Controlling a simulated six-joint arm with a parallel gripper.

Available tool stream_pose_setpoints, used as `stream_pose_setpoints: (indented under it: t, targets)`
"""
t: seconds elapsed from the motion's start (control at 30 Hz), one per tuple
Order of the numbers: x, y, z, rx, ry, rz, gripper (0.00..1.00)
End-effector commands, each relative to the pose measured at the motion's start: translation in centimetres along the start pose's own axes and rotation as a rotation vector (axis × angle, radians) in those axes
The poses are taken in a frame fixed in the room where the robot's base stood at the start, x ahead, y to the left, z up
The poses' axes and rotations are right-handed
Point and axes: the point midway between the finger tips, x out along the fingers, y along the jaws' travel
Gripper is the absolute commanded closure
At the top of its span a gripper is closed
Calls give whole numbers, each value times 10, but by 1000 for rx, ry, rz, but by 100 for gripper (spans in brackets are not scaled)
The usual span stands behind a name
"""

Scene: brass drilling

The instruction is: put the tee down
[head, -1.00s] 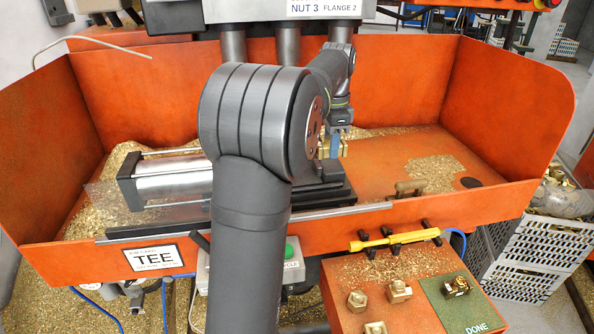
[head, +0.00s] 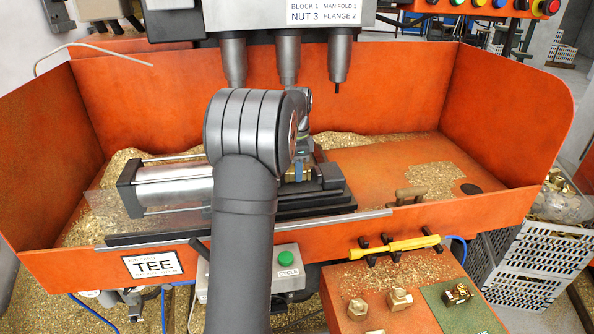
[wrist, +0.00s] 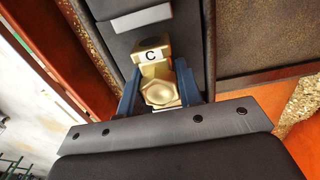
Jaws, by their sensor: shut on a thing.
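The brass tee (wrist: 160,90) sits between the blue fingers of my gripper (wrist: 159,92) in the wrist view, with a hex end facing the camera and a white "C" tag beyond it. My gripper is shut on it. In the head view my gripper (head: 299,173) is low over the dark clamp fixture (head: 332,178), with a little brass showing beside the fingers. My arm hides much of the fixture. I cannot tell whether the tee touches the fixture's seat.
Drill spindles (head: 338,62) hang above and behind the fixture. A silver cylinder (head: 174,186) lies to its left. The orange tray's wall (head: 380,230) runs along the front. A side table holds brass fittings (head: 399,299) and a green DONE mat (head: 480,314).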

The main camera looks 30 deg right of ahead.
Motion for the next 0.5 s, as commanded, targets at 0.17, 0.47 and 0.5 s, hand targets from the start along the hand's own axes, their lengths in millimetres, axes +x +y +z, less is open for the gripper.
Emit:
stream_pose_setpoints:
  t: [0.17,0.47,0.5]
  targets:
    - [5,0,0,0,0,-2,100]
    - [8,0,0,0,0,0,58]
    - [8,0,0,0,0,0,50]
